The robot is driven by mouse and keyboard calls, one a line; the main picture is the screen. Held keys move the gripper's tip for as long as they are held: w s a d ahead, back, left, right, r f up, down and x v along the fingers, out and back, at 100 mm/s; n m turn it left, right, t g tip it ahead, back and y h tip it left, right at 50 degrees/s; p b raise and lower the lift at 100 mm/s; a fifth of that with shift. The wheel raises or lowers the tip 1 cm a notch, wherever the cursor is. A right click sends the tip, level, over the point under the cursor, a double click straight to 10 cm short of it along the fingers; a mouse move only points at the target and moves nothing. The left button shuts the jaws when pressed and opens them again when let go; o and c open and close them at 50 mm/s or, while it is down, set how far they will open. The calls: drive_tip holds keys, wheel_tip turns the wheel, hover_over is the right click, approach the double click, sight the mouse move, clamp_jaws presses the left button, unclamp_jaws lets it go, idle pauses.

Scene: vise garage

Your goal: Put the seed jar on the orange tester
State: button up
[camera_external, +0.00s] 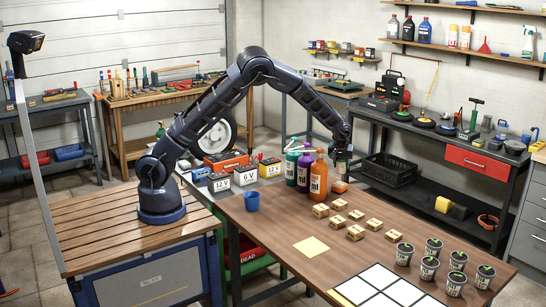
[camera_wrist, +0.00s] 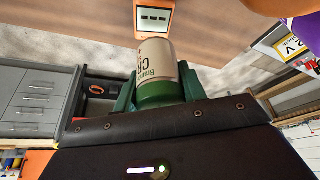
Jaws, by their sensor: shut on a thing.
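The seed jar, with a cream label and a green end, is held between my gripper's green fingers in the wrist view (camera_wrist: 157,62). My gripper (camera_external: 343,163) is shut on it, over the table beside the orange bottle. The orange tester (camera_external: 338,187) lies on the table just below my gripper. The jar looks small and partly hidden in the external view. I cannot tell whether its far end touches the tester.
Several small wooden boxes (camera_external: 356,232) and seedling pots (camera_external: 429,268) stand nearer the front right. A blue cup (camera_external: 252,201) and batteries (camera_external: 245,178) are left.

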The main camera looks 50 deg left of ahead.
drive_tip(key=shift+f, duration=2.85)
drive_tip(key=shift+f, duration=0.1)
drive_tip(key=o, duration=1)
